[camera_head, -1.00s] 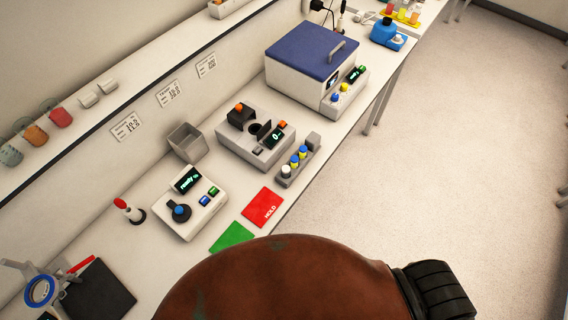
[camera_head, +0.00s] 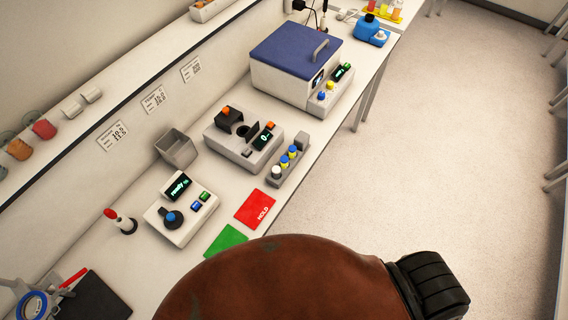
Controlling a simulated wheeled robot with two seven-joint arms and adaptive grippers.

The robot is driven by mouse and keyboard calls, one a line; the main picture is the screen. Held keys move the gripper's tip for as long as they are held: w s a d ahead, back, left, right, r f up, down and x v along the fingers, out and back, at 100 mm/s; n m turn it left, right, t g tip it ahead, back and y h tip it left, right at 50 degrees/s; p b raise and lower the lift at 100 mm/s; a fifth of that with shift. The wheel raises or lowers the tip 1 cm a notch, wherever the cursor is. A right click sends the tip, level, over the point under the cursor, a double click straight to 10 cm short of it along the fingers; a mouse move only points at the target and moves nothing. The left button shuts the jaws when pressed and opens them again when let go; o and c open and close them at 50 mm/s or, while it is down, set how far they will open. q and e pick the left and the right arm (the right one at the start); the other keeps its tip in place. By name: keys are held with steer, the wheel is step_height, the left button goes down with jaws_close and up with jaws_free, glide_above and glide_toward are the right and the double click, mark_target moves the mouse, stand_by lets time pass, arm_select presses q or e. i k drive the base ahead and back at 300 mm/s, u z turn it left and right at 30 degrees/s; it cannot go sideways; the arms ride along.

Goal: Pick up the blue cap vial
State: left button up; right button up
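A small grey rack (camera_head: 301,158) stands near the front edge of the bench, right of the grey device with the small screen. It holds a few small vials in a row. Two have blue caps: one blue cap vial (camera_head: 284,161) in the middle and another blue cap vial (camera_head: 292,151) behind it. Both show some yellow below the cap. A white cap vial (camera_head: 276,173) stands at the near end. Neither of my grippers is in view.
A red HOLD mat (camera_head: 255,208) and a green mat (camera_head: 226,240) lie near the front edge. A mixer-like device (camera_head: 181,208) with a blue-topped knob, a grey bin (camera_head: 176,148), and a blue-lidded box (camera_head: 296,49) stand on the bench. Open floor (camera_head: 440,150) lies to the right.

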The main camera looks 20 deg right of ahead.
mark_target(284, 162)
steer(key=u, duration=2.3)
steer(key=k, duration=1)
steer(key=z, duration=1.2)
steer(key=i, duration=0.5)
